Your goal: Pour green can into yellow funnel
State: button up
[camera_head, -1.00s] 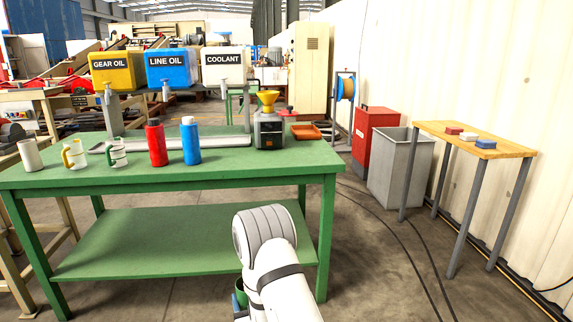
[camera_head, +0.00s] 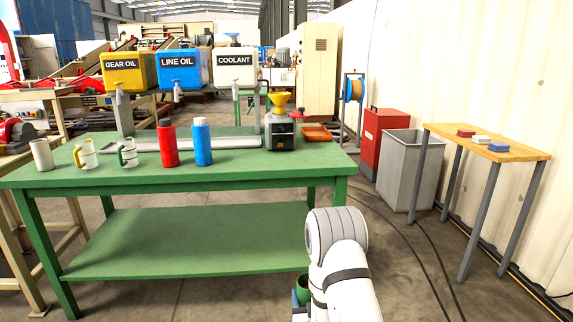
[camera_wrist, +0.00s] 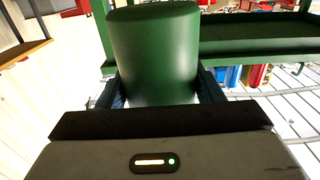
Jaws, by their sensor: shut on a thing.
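The green can (camera_wrist: 155,50) fills the top middle of the wrist view, held between the two fingers of my gripper (camera_wrist: 158,88). In the head view only a small part of the can (camera_head: 302,290) shows beside my arm, low and in front of the bench; the gripper there is mostly hidden. The yellow funnel (camera_head: 279,101) sits upright on top of a dark grey machine (camera_head: 281,130) at the right end of the green bench (camera_head: 220,172). The can is apart from the funnel, below the bench top and nearer to me.
On the bench stand a red bottle (camera_head: 168,144), a blue bottle (camera_head: 202,143), two mugs and a pale cup (camera_head: 42,155). An orange tray (camera_head: 317,134) lies right of the funnel. A grey bin (camera_head: 410,170) and a wooden table (camera_head: 490,142) stand to the right.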

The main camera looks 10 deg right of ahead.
aim_at(278, 98)
jog(key=u, duration=0.05)
jog(key=i, duration=1)
jog(key=z, duration=0.05)
